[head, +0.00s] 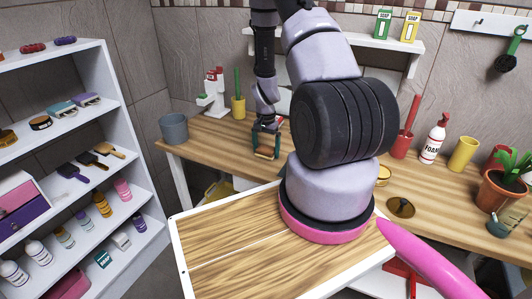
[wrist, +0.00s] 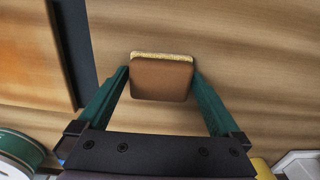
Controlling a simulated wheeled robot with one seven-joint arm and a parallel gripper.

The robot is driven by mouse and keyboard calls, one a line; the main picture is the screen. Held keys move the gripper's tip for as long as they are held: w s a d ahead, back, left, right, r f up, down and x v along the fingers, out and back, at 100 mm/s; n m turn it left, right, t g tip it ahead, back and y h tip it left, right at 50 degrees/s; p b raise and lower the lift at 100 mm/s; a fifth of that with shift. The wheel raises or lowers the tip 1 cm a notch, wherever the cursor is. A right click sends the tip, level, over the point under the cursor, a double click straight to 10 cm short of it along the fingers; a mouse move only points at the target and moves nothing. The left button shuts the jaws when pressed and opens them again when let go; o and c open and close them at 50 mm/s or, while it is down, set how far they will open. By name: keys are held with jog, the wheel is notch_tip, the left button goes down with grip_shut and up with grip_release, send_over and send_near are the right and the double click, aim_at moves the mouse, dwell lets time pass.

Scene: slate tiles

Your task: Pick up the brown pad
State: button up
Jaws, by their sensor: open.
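The brown pad (wrist: 161,80) shows in the wrist view as a small brown block with a pale yellow layer along its far edge. It lies over the wooden worktop, between the two green fingers of my gripper (wrist: 161,72). The fingers are open, one on each side of the pad. Their tips are close to its sides; I cannot tell whether they touch. In the head view my gripper (head: 266,150) points down at the worktop near the wall, and the pad is small and mostly hidden by the fingers there.
On the worktop (head: 215,140) stand a grey bucket (head: 174,129), a yellow cup (head: 238,107) and a red-and-white device (head: 213,95). A dark-edged board (wrist: 45,50) lies left of the fingers in the wrist view. A white shelf unit (head: 112,95) is at left.

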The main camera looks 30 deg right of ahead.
aim_at(266, 148)
jog(key=c, duration=1.1)
jog(key=shift+r, duration=0.1)
notch_tip(266, 148, up, 10)
jog(key=shift+f, duration=0.1)
jog(key=o, duration=0.9)
jog(key=shift+c, duration=0.2)
jog(key=c, duration=0.6)
